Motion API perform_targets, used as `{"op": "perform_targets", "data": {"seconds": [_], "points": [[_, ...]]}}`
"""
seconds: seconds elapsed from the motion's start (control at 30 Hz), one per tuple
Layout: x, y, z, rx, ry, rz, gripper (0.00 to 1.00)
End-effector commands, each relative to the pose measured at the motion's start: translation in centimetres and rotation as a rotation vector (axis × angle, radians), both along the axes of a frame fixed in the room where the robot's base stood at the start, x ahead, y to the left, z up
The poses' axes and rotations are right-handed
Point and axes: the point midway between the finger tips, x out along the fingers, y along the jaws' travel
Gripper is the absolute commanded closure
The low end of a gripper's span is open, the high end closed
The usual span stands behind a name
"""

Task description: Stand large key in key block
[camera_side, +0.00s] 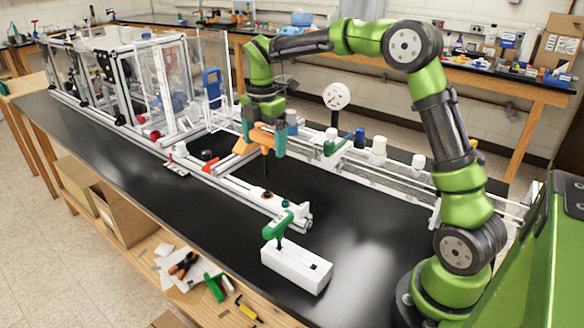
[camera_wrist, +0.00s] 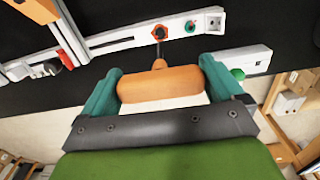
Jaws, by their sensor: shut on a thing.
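The large key has an orange T-handle (camera_wrist: 158,88) and a thin dark shaft. My gripper (camera_wrist: 160,82) is shut on this handle, one teal finger at each end. In the side view my gripper (camera_side: 266,132) holds the large key (camera_side: 258,135) above the bench, its shaft pointing down. The white key block (camera_side: 290,268) lies at the front of the bench, well below and apart from the held key. A green-handled key (camera_side: 280,226) stands in its left end. A dark open hole (camera_side: 315,266) shows at its right end. The key block (camera_wrist: 252,61) is also at right in the wrist view.
A white rail (camera_side: 240,190) with a red knob (camera_side: 267,197) and a green knob (camera_side: 284,203) lies behind the block. A frame with clear panels (camera_side: 160,85) stands at the left. Black bench top is clear right of the block.

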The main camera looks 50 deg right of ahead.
Motion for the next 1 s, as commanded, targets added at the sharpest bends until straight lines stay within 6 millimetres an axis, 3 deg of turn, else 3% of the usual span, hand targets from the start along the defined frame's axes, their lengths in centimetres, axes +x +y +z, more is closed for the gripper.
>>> {"op": "perform_targets", "data": {"seconds": [0.27,0.53,0.77,1.0], "points": [[0.1,0.0,0.7,-0.001,-0.004,0.001,0.48],[-0.1,0.2,5.4,-0.001,-0.004,-0.010,0.48],[-2.9,2.9,6.2,-0.004,-0.002,-0.209,0.48],[-7.7,6.5,7.1,-0.006,-0.003,-0.537,0.48]]}}
